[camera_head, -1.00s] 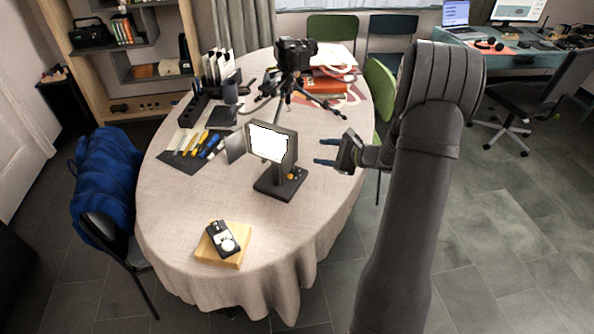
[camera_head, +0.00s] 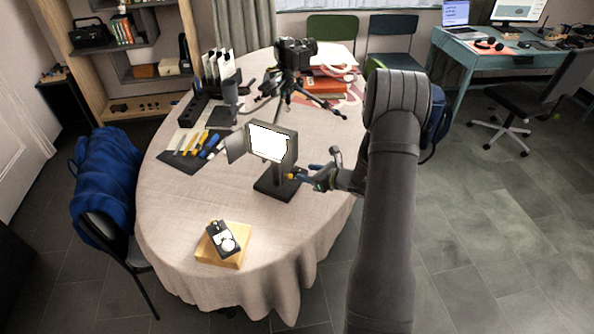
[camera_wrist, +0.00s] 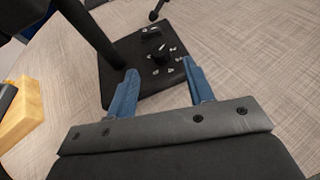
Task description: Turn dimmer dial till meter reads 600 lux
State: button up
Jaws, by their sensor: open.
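The lit lamp panel (camera_head: 268,142) stands upright on a black base (camera_head: 271,187) at the table's middle. The dimmer dial (camera_wrist: 160,55), a dark knob ringed by pale marks, sits on the base. The light meter (camera_head: 222,238), black with a white dome, lies on a wooden block (camera_head: 236,261) at the table's near left; its reading is too small to make out. My gripper (camera_head: 299,174) is at the base's right edge. In the wrist view my gripper (camera_wrist: 159,70) is open and empty, its blue fingertips either side of the dial's near side, with a gap to the knob.
A camera on a tripod (camera_head: 293,52) stands behind the lamp. Pens and tools (camera_head: 192,146) lie on a dark mat to the left. A blue backpack (camera_head: 105,170) hangs on a chair at left.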

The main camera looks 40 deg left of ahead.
aim_at(295, 170)
jog(key=x, duration=0.6)
jog(key=c, duration=1)
jog(key=shift+s+a+r+m+t+h, duration=0.1)
jog(key=shift+m+t+h, duration=0.1)
jog(key=shift+m+t, duration=0.65)
jog(key=shift+s+a+m+t+h, duration=0.1)
jog(key=shift+s+m+t+h, duration=0.1)
jog(key=shift+m+t, duration=0.65)
jog(key=shift+m+t+h, duration=0.4)
jog(key=shift+m+t, duration=0.2)
jog(key=shift+t, duration=0.3)
jog(key=shift+d, duration=0.1)
jog(key=o, duration=1)
